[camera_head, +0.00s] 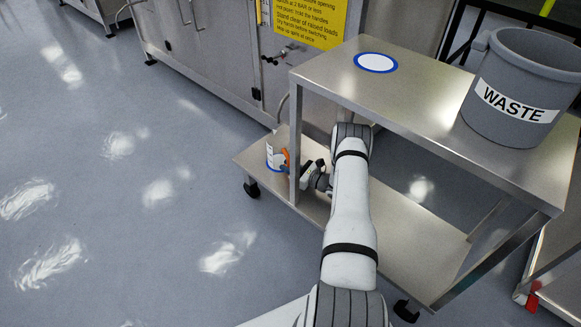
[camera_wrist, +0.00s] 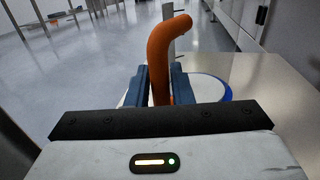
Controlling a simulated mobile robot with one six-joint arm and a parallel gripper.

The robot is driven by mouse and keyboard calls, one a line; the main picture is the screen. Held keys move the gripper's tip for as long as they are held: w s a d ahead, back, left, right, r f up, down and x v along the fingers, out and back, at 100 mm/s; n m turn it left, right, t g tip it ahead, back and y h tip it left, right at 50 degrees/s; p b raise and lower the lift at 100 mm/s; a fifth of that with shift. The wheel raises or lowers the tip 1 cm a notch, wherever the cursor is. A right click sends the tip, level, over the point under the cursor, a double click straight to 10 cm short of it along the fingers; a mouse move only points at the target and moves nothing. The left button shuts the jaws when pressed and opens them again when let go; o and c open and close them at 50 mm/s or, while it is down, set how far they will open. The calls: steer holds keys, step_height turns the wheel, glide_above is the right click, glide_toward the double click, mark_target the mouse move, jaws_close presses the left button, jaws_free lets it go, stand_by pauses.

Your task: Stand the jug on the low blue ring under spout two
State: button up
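The jug (camera_head: 270,153), pale with an orange handle, is upright at the left end of the cart's lower shelf. My gripper (camera_head: 287,168) reaches it from the right, beside a cart leg. In the wrist view the orange handle (camera_wrist: 158,50) stands between the two dark blue fingers of my gripper (camera_wrist: 160,88), with no clear gap on either side. A white disc with a blue rim (camera_wrist: 228,92) shows behind the fingers; the jug's body is hard to make out there. A blue ring with a white middle (camera_head: 376,62) lies bare on the cart's top shelf.
A grey WASTE bin (camera_head: 515,88) stands on the right of the top shelf (camera_head: 440,110). A steel cabinet (camera_head: 215,45) with valves and a yellow sign (camera_head: 310,20) is behind. The lower shelf (camera_head: 420,235) is clear to the right of my arm.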

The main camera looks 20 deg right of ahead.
steer(key=o, duration=0.4)
steer(key=shift+r, duration=0.2)
steer(key=p+v, duration=0.2)
steer(key=v, duration=1)
steer(key=shift+w+p, duration=0.1)
steer(key=shift+p, duration=0.25)
